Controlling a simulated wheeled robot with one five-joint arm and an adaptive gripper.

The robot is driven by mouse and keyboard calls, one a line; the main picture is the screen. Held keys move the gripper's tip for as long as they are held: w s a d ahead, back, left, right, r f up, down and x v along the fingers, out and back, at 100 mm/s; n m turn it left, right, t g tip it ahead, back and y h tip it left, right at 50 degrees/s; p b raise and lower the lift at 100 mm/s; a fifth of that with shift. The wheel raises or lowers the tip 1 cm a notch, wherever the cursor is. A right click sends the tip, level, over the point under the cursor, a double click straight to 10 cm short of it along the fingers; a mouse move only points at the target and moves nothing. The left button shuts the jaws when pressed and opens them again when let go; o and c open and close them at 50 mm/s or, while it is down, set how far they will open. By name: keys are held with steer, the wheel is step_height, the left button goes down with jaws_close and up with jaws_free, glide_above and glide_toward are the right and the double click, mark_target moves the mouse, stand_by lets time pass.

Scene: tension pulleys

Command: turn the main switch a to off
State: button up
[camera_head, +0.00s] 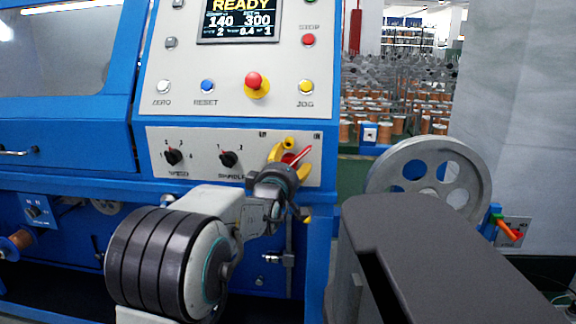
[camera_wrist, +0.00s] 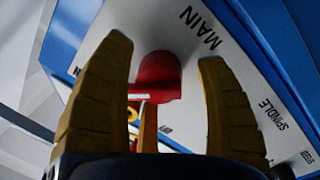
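The red main switch (camera_wrist: 158,80) sits on the light panel under the word MAIN in the wrist view, with a white mark on its lower edge. In the camera_head view the red switch (camera_head: 289,158) is partly covered by my gripper at the panel's right end. My gripper (camera_wrist: 168,75) is open, with one yellow finger on each side of the switch and visible gaps between them. Its yellow fingers also show in the camera_head view (camera_head: 291,158). Contact with the switch is not visible. The switch's position marks are mostly hidden.
The speed knob (camera_head: 173,156) and spindle knob (camera_head: 228,159) are left of my gripper on the same panel. Above are a red emergency button (camera_head: 256,84) on yellow and several push buttons. A large grey pulley wheel (camera_head: 459,163) and an orange handle (camera_head: 508,230) are to the right.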

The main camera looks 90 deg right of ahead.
steer(key=c, duration=1.3)
